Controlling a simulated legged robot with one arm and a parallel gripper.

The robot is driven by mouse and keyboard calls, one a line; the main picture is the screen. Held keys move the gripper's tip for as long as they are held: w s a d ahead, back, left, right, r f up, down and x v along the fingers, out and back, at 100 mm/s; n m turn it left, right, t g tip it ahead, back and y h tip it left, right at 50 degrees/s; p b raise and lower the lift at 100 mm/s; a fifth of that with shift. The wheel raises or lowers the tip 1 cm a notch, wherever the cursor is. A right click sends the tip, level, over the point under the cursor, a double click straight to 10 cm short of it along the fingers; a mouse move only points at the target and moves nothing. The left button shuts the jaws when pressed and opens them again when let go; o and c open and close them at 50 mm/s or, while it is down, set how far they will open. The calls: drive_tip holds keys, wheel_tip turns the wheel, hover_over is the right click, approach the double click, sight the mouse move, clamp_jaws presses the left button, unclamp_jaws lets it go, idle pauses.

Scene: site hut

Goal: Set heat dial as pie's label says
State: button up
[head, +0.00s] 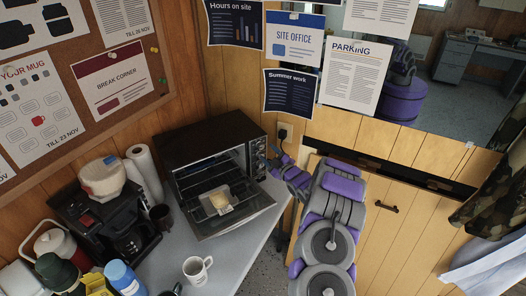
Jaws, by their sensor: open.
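The toaster oven (208,138) stands on the grey table against the wall, with its door (238,218) folded down. A small pale pie (218,201) sits in the open oven on something white, perhaps its label; any writing there is too small to read. The dial panel (258,160) is on the right of the oven front, seen at an angle, and the heat dial's setting cannot be read. My gripper (273,158) is open, close to the right of the panel. I cannot tell whether it touches a dial.
A coffee maker (122,225), paper towel roll (146,174) and dark mug (161,217) stand left of the oven. A white mug (197,269) is in front. A wall socket (283,134) is behind my gripper. Wooden cupboards (405,225) stand right of my arm.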

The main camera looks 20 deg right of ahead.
sight(262, 147)
drive_tip(key=w, duration=0.2)
drive_tip(key=w+a, duration=0.1)
drive_tip(key=w, duration=0.1)
drive_tip(key=shift+w+f+b, duration=0.1)
drive_tip(key=shift+b, duration=0.25)
drive_tip(key=shift+w+a, duration=0.1)
drive_tip(key=shift+w, duration=0.25)
clamp_jaws()
